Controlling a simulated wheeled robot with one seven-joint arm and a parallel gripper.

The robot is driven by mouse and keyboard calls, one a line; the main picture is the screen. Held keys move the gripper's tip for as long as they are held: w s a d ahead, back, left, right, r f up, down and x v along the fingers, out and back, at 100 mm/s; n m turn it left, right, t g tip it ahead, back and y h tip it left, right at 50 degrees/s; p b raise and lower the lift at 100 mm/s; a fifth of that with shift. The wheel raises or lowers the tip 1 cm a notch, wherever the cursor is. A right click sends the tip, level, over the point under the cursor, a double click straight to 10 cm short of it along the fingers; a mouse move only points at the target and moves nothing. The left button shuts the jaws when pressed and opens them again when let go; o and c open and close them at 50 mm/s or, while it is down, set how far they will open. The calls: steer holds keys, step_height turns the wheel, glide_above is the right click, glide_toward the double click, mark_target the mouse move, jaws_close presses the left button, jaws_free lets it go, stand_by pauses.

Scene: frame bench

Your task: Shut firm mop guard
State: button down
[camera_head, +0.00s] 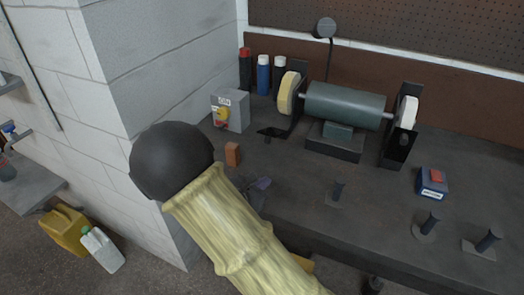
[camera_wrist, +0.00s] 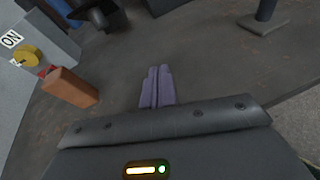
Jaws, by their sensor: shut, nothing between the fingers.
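A polishing machine (camera_head: 345,104) stands on the bench with a mop at each end. The left mop (camera_head: 286,93) is cream-yellow, with black guard parts (camera_head: 299,68) behind it and a black plate (camera_head: 272,132) low in front. The right mop (camera_head: 408,112) is white, with a black guard (camera_head: 397,148) around its side and front. I cannot tell which mop is the firm one. My gripper (camera_head: 263,183) is low over the bench's near left part, apart from both guards. Its purple-grey fingers (camera_wrist: 157,86) are shut together and empty in the wrist view.
A grey switch box (camera_head: 229,111) with a yellow knob and a brown block (camera_head: 232,154) stand left of my gripper; the block also shows in the wrist view (camera_wrist: 70,88). Several black posts (camera_head: 338,192) and a blue-red box (camera_head: 432,183) stand to the right. Bottles (camera_head: 263,75) stand behind.

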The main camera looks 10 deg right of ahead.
mark_target(272, 136)
steer(key=w+a+n+t, duration=0.2)
steer(key=a, duration=0.1)
steer(key=a+n+t+y, duration=0.1)
steer(key=shift+w+a+r+n, duration=0.2)
steer(key=shift+w+a+n, duration=0.1)
steer(key=shift+w+a, duration=0.1)
steer(key=shift+d, duration=0.1)
steer(key=p+x, duration=0.1)
steer(key=x, duration=0.9)
steer(key=r, duration=0.1)
steer(key=r+p, duration=0.1)
steer(key=w+r, duration=0.1)
steer(key=shift+d+r+p, duration=0.1)
steer(key=shift+d+p, duration=0.3)
steer(key=shift+w+d+r, duration=0.1)
steer(key=shift+w, duration=0.1)
steer(key=shift+r, duration=0.1)
